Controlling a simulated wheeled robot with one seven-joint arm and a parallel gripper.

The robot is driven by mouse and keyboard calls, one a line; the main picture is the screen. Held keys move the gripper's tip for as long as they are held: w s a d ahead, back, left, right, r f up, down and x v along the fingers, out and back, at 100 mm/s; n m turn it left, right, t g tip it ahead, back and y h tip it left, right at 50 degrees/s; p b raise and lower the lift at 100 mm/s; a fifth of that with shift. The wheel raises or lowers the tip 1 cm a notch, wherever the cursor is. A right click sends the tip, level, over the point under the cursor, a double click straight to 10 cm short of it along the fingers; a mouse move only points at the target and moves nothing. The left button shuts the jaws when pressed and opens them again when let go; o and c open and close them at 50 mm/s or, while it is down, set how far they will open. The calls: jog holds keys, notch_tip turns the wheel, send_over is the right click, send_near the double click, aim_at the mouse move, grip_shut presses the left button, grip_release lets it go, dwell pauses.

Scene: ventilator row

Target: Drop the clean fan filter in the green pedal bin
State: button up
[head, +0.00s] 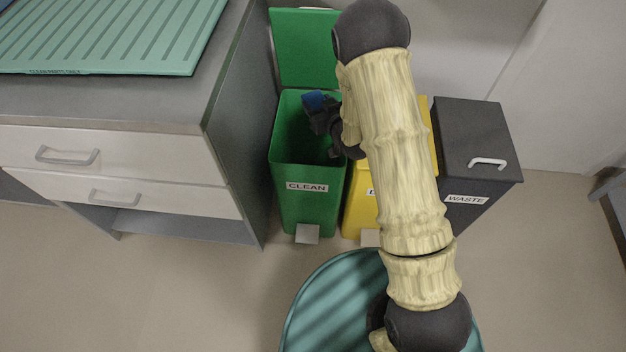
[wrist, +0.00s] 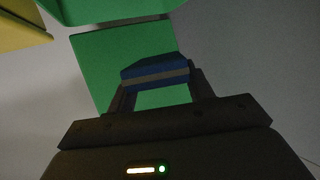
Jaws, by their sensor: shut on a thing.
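The green pedal bin (head: 309,205), labelled CLEAN, stands beside the drawer cabinet with its lid (head: 305,48) raised. My gripper (head: 318,104) is over the bin's open mouth, towards its right side. It is shut on a small blue filter (head: 313,98). In the wrist view the blue filter (wrist: 155,72), with a grey band along it, sits between the fingertips of my gripper (wrist: 158,85), with green bin surfaces (wrist: 120,48) behind it. The head view does not clearly show how far the filter is from the bin's walls.
A yellow bin (head: 359,212), mostly hidden by my arm, stands right of the green one. A dark bin labelled WASTE (head: 475,145) has its lid shut. The grey cabinet (head: 235,120) with a ribbed green mat (head: 110,35) is on the left. The floor in front is clear.

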jog(key=shift+d+f+b, duration=0.15)
jog(key=shift+f+b, duration=0.75)
jog(key=shift+f, duration=0.85)
jog(key=o, duration=1)
jog(key=shift+o, duration=0.2)
jog(key=p+v, duration=1.2)
jog(key=v, duration=0.5)
jog(key=shift+d+r, duration=0.15)
